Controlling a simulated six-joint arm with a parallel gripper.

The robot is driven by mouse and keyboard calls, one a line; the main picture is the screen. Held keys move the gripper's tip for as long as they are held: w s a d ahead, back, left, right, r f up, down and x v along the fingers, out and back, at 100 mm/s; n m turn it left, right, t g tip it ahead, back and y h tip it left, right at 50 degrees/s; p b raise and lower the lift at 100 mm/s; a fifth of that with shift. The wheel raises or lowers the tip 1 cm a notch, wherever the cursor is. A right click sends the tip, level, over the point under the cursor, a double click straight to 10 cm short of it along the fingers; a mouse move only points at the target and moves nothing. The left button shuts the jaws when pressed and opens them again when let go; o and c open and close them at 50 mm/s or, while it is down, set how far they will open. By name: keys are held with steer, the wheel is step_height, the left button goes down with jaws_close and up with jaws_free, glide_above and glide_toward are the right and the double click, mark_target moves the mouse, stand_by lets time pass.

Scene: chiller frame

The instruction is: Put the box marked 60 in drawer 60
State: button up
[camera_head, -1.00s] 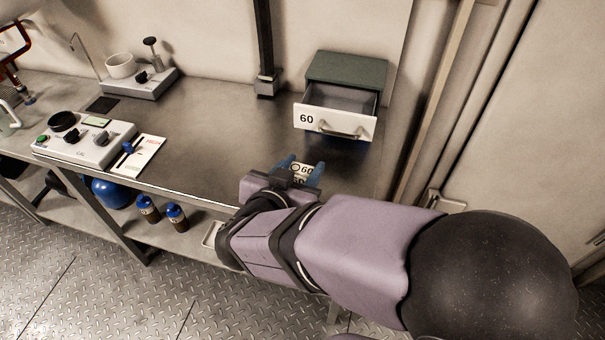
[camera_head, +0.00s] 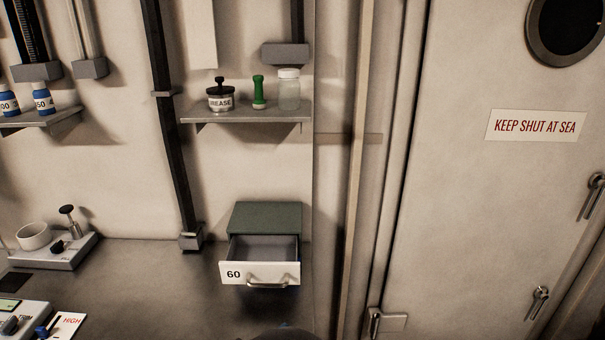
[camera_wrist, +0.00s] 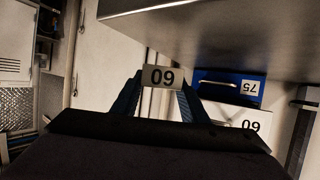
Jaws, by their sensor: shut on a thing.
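Drawer 60 (camera_head: 287,272) has a white front marked 60 and a bar handle. It stands open from its green cabinet (camera_head: 267,216) on the bench, and the visible part of its inside looks empty. The box's other sides are hidden. In the head view the gripper and box are out of frame; only a dark rounded part of my arm shows at the bottom edge.
A shelf (camera_head: 250,114) above the drawer holds a grease pot (camera_head: 221,101), a green item (camera_head: 259,92) and a jar (camera_head: 289,92). A door (camera_head: 460,190) is at right. The wrist view shows a blue surface (camera_wrist: 215,76) labelled 75 and a white one (camera_wrist: 225,112) marked 60.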

steer(key=s+d+m+g+h+p, duration=0.1)
steer(key=d+m+g+h+p, duration=0.2)
steer(key=d+p, duration=0.6)
steer(key=d+m, duration=0.1)
steer(key=d, duration=0.7)
steer(key=shift+s+d, duration=0.15)
steer(key=shift+d, duration=0.1)
steer(key=shift+a+r, duration=0.1)
steer(key=shift+r, duration=0.05)
